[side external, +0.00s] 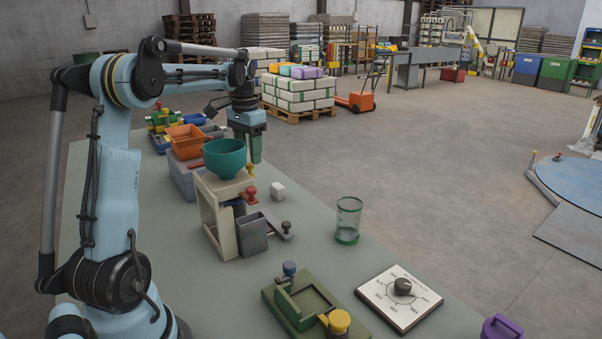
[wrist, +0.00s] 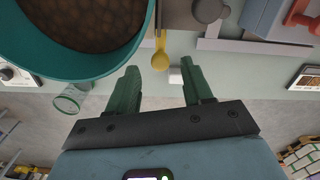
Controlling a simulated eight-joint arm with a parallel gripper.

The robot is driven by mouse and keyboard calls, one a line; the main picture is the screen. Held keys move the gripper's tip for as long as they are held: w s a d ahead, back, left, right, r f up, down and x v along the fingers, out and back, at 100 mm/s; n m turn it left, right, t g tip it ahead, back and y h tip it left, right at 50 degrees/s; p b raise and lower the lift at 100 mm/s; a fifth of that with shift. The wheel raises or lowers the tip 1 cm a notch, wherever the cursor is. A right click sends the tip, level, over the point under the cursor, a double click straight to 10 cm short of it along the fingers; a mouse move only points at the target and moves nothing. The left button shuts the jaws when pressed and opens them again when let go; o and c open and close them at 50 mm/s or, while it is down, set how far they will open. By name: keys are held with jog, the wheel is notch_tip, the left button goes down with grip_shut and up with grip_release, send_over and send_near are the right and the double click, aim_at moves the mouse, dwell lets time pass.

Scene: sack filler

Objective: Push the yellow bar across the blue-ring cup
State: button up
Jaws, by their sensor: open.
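The yellow bar (wrist: 160,52) has a round knob end and sticks out beside the teal bowl; its yellow knob (side external: 251,170) also shows in the side view, at the top of the beige stand. My gripper (side external: 255,160) points down just right of the bowl, fingertips close above the knob. In the wrist view my gripper (wrist: 160,68) is open and empty, with the knob appearing between its green fingertips; contact cannot be told. I cannot make out a blue-ring cup for sure; a dark blue piece (side external: 238,207) shows partly hidden under the stand.
The teal bowl (side external: 225,160), holding brown grains in the wrist view, stands on the beige stand (side external: 204,205). A red knob (side external: 249,193), grey box (side external: 252,236), white cube (side external: 277,190) and green-ring clear cup (side external: 348,215) are near. Table between cube and clear cup is free.

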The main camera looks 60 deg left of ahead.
jog(key=shift+f, duration=1.05)
grip_shut()
